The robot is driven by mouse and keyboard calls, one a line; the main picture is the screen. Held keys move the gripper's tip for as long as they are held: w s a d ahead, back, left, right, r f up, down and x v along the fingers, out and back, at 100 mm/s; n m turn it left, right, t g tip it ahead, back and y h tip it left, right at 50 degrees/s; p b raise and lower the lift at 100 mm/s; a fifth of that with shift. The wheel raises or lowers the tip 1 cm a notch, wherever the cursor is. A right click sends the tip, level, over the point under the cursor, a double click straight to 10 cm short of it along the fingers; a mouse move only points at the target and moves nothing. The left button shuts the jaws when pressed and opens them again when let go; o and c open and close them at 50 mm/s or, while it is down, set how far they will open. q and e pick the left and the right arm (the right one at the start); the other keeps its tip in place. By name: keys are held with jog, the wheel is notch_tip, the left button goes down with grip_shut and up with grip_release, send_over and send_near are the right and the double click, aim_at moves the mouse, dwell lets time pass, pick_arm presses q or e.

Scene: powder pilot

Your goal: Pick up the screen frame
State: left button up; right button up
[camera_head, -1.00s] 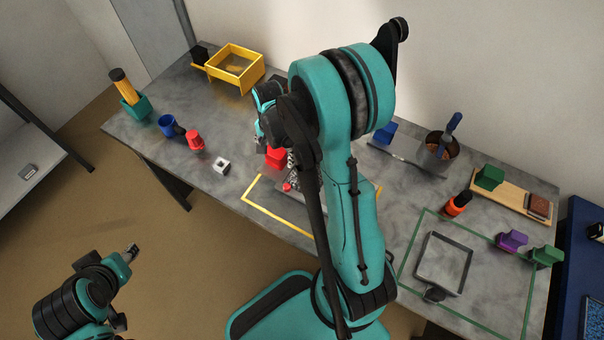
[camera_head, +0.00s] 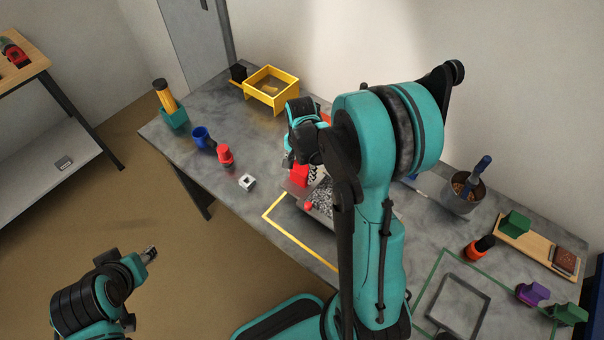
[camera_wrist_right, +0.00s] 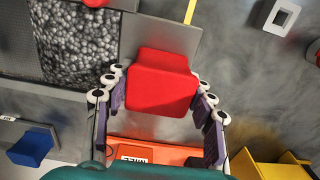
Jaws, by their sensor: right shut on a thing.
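An open grey square frame (camera_head: 484,292), which looks like the screen frame, lies flat inside a green outline at the table's right. My right arm covers part of that area. My right gripper (camera_wrist_right: 160,84) is shut on a red block (camera_wrist_right: 162,66), with fingers at both its sides. In the head view the red block (camera_head: 299,175) stands at a grey plate with dark speckled granules (camera_wrist_right: 78,42), well left of the grey frame. Whether block and plate are joined I cannot tell. My left gripper (camera_head: 150,254) is off the table at lower left; its jaws are too small to read.
A yellow bin (camera_head: 289,98), blue cup (camera_head: 201,136), red item (camera_head: 225,156) and white block (camera_head: 247,182) stand to the left. A pot with a scoop (camera_head: 464,190), orange item (camera_head: 476,250) and wooden board (camera_head: 535,244) are at right. An orange surface (camera_wrist_right: 150,152) lies close under the gripper.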

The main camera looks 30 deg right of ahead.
jog(key=shift+s+d+r, duration=0.1)
jog(key=shift+d+r, duration=0.05)
jog(key=shift+r, duration=0.45)
jog(key=s+d+r+p, duration=0.1)
jog(key=s+d+r, duration=0.1)
jog(key=d, duration=0.3)
jog(key=s+d+r+p, duration=0.2)
jog(key=s+d+r, duration=0.1)
jog(key=d+r, duration=0.1)
jog(key=shift+d+r, duration=0.25)
jog(key=shift+d, duration=0.35)
